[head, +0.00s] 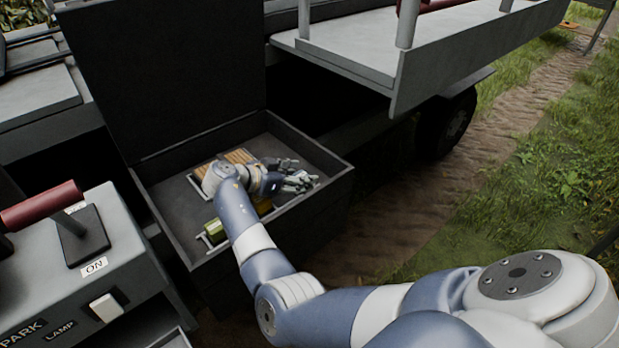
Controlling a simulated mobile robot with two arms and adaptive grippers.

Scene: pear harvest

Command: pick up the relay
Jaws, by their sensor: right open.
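My right arm reaches into an open dark grey box (335,165) on the vehicle's side. The right gripper (303,182) is open, low inside the box near its right part. I see nothing between its fingers, though they show small. No object can be clearly recognised as the relay. A yellow item (264,206) is partly hidden beside and under my wrist. A green cylindrical item (214,229) lies left of my forearm. A tan, ribbed item (239,157) lies behind my wrist. My left gripper is not in view.
The box's raised dark lid (170,70) stands behind it. A control panel (60,265) with a red-handled lever (42,205) and a white switch (107,307) is at left. A grey platform (430,60) overhangs at upper right, above a wheel (455,122). Grass and a dirt track lie right.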

